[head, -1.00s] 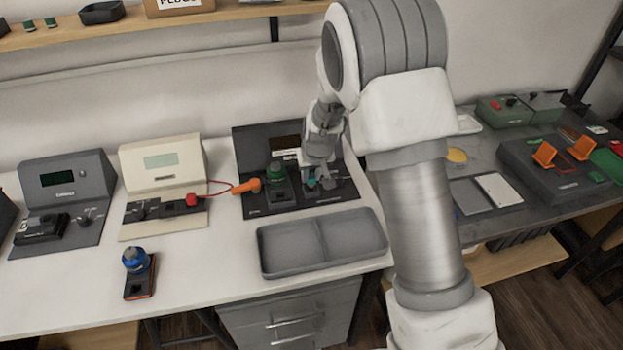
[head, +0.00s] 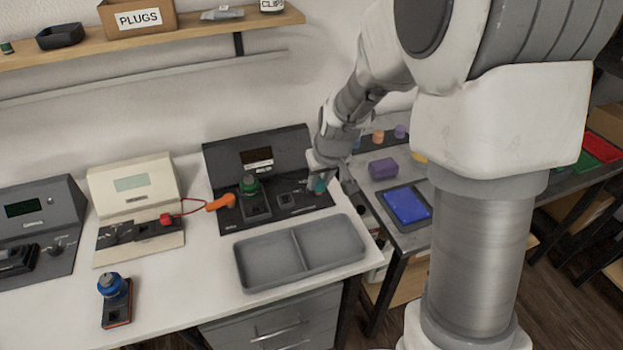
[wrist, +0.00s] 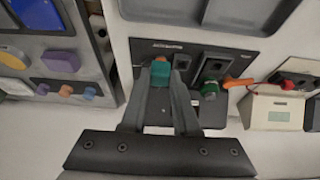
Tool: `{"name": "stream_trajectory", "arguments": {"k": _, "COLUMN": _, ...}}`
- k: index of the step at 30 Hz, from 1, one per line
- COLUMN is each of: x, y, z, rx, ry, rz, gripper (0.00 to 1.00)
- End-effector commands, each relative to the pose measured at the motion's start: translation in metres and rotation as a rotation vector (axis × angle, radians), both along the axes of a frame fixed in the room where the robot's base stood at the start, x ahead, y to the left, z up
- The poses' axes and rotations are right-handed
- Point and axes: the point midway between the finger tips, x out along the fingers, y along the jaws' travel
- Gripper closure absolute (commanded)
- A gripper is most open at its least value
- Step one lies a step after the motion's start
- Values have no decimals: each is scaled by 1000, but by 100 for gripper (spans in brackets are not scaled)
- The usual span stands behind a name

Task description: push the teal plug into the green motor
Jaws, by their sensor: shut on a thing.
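My gripper (head: 318,178) is shut on the teal plug (head: 319,186), at the right end of the dark station (head: 228,158). In the wrist view the teal plug (wrist: 160,74) sits between the two fingertips (wrist: 165,70). I cannot tell whether it touches the station's panel. The green motor (head: 249,185) stands upright in a dark block on the left part of the same station, apart from my gripper. It also shows in the wrist view (wrist: 209,90), to the right of the plug. My fingers hide part of the station there.
An orange connector (head: 221,202) on a red cable lies just left of the green motor. An empty grey tray (head: 247,286) lies in front of the station. A blue motor (head: 110,285) stands at front left. A side table with a purple block (head: 383,168) is to the right.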

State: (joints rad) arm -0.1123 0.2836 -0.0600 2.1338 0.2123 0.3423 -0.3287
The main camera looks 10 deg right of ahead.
Motion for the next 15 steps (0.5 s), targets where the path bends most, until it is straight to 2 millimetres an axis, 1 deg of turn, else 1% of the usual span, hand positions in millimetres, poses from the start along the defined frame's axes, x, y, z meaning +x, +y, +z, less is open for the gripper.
{"name": "stream_trajectory", "arguments": {"k": 12, "x": -2, "y": -1, "z": 2, "rx": 0, "ry": 0, "rz": 0, "gripper": 100}}
{"name": "stream_trajectory", "arguments": {"k": 15, "x": 2, "y": 5, "z": 0, "rx": -1, "ry": 1, "rz": 19, "gripper": 100}}
